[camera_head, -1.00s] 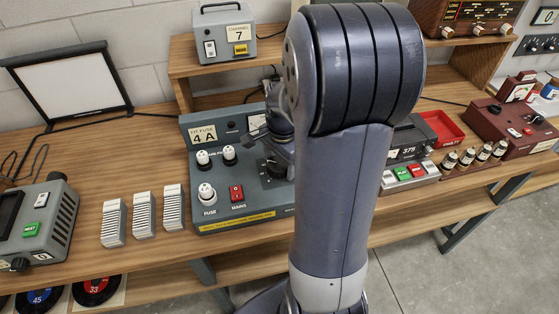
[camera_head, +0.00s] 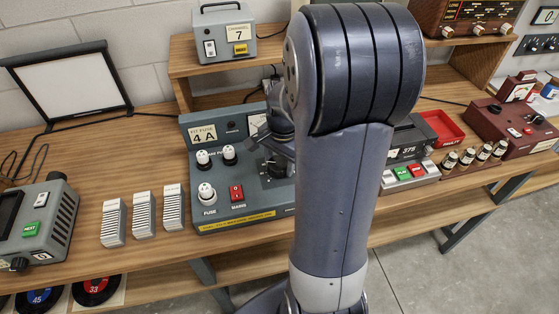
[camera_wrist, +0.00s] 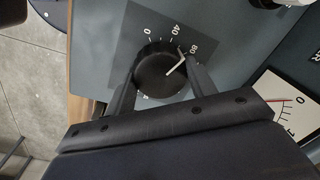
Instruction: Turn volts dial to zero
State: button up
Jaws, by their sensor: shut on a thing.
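The volts dial, a round black knob (camera_wrist: 152,86) with a white pointer, is in the wrist view on a grey panel marked 0, 40 and 80. Its pointer is near the 80 mark. My gripper (camera_wrist: 162,70) is shut on the knob, one finger on each side. In the head view the knob (camera_head: 274,168) is partly hidden behind my arm, on the grey fuse-and-mains unit (camera_head: 268,210). A white meter with a red needle (camera_wrist: 288,101) lies right of the knob in the wrist view; the needle is near its 0.
The unit also carries white fuse knobs (camera_head: 206,193) and a red mains switch (camera_head: 236,192). White ribbed blocks (camera_head: 143,214) stand to its left. A unit with coloured buttons (camera_head: 404,174) and a red tray (camera_head: 441,127) are to the right. The wooden bench (camera_head: 85,190) has bare room at the left.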

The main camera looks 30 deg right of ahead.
aim_at(282, 161)
jog(key=n, duration=0.6)
jog(key=shift+w, duration=0.1)
jog(key=n, duration=0.6)
jog(key=shift+g, duration=0.4)
jog(key=shift+n, duration=0.3)
jog(key=o, duration=1)
jog(key=shift+c, duration=0.2)
notch_tip(282, 161, up, 11)
jog(key=shift+d+b, duration=0.35)
jog(key=shift+d, duration=0.05)
jog(key=shift+f, duration=0.15)
